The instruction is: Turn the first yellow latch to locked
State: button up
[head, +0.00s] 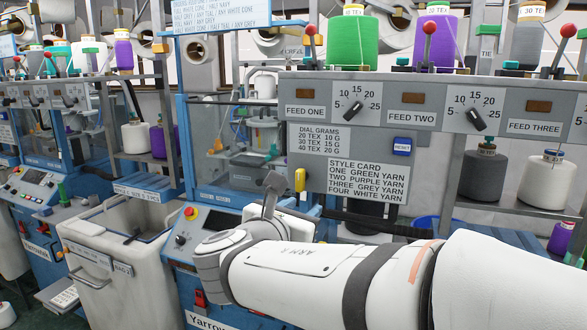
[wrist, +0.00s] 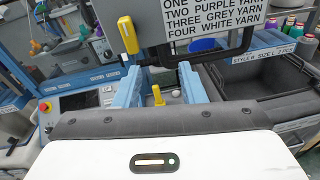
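A yellow latch (head: 299,180) hangs upright at the lower left edge of the grey control panel, left of the style card. It also shows in the wrist view (wrist: 128,35), upright with a slight tilt.
The grey panel (head: 440,105) carries dials and red-knobbed levers, with yarn cones above. A white bin (head: 95,270) stands at the left. The blue machine frame (head: 180,120) and a clear guard are close behind my arm. A dark open bin (wrist: 245,85) is at right in the wrist view.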

aim_at(298, 180)
jog(key=shift+w+a+r+n+t+y+p, duration=0.1)
jog(key=shift+w+r+n+t+p, duration=0.25)
jog(key=shift+w, duration=0.85)
jog(key=shift+w+a+r+n+t+y+p, duration=0.15)
jog(key=shift+w+r+n+p, duration=0.35)
jog(key=shift+w, duration=0.75)
jog(key=shift+w+a+r+n+t+y+p, duration=0.15)
jog(key=shift+w+r+t+p, duration=0.3)
jog(key=shift+w, duration=0.75)
jog(key=shift+d+r, duration=0.1)
